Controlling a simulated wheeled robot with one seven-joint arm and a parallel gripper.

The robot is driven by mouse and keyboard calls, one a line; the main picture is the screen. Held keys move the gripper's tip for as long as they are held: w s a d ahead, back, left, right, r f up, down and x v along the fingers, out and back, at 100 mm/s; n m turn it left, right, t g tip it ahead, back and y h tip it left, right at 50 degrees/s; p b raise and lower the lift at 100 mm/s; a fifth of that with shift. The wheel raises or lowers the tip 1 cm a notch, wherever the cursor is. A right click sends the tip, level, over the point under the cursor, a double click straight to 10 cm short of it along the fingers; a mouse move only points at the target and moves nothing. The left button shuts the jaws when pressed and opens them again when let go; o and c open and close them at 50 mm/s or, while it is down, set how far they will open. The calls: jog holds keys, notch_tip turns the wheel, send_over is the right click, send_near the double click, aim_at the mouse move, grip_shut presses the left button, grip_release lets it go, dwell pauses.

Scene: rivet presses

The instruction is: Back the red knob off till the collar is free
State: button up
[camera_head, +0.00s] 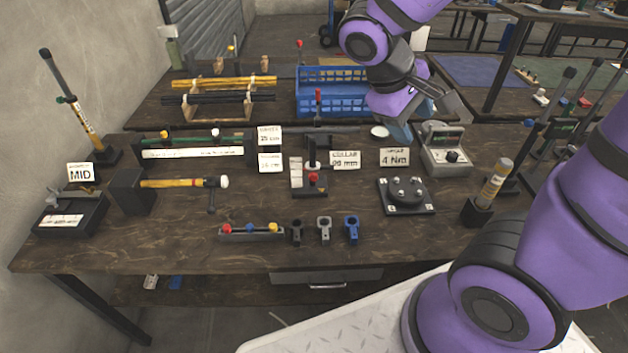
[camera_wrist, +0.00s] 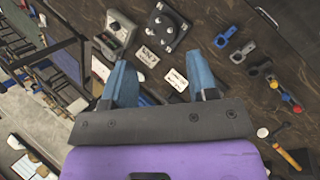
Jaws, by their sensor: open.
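A small upright fixture stands at mid-bench in the head view, with a red knob (camera_head: 314,177) low on its front. A dark collar-like block (camera_head: 312,141) sits above it on the post, and a red tip (camera_head: 318,93) tops the post. A white "COLLAR" card (camera_head: 345,160) stands to its right. I cannot tell how tight the knob is. My gripper (camera_head: 397,133) hangs above the bench to the right of the fixture, apart from it. In the wrist view my gripper (camera_wrist: 162,82) has its two blue fingers spread with nothing between them. The fixture is not clear in that view.
A rack (camera_head: 252,235) with red, blue and yellow knobs sits at the front, beside loose clamps (camera_head: 324,230). A round black fixture (camera_head: 405,194) and a grey meter box (camera_head: 446,150) stand right. A blue crate (camera_head: 330,98) is behind. A hammer (camera_head: 180,183) lies left.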

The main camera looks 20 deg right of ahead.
jog(key=w+a+f+n+h, duration=0.1)
jog(key=w+f+n+h, duration=0.35)
jog(key=f+h, duration=0.2)
jog(key=n+t+y, duration=0.7)
jog(key=n+t, duration=1.1)
jog(key=n, duration=0.4)
send_near(314, 178)
jog(key=x, duration=0.9)
jog(key=shift+w+a+f, duration=0.1)
jog(key=c, duration=0.9)
